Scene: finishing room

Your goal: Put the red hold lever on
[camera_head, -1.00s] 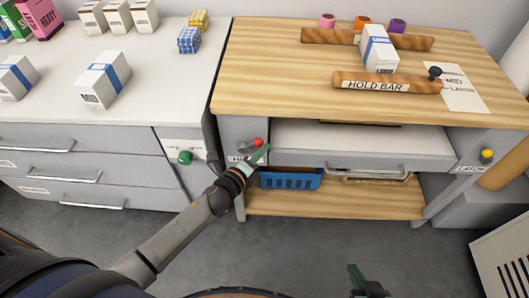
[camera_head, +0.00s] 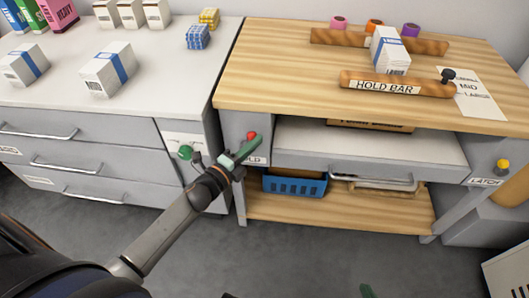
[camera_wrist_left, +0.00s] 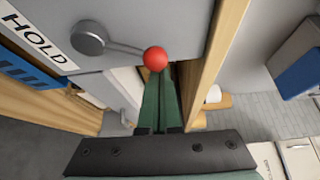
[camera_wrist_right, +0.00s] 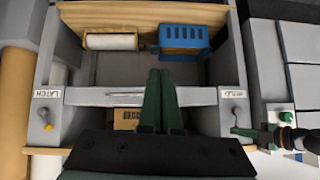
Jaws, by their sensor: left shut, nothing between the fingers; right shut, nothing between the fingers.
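The red hold lever has a red ball knob (camera_head: 251,136), seen on the left front post of the wooden bench. In the left wrist view a thin arm joins this red ball (camera_wrist_left: 155,58) to a round grey pivot (camera_wrist_left: 88,38) beside the HOLD label (camera_wrist_left: 38,40). My left gripper (camera_head: 246,148) is shut and empty. Its green fingertips are right at the ball; I cannot tell whether they touch. My right gripper (camera_wrist_right: 160,85) is shut and empty in front of the bench; only a green bit shows at the bottom of the head view.
A yellow-knobbed LATCH lever (camera_head: 503,164) is on the right post. Between the posts is a pale drawer (camera_head: 340,165), with a blue basket (camera_head: 295,186) below. The HOLD BAR (camera_head: 400,86) lies across the bench top. A green button (camera_head: 185,152) is left of the post.

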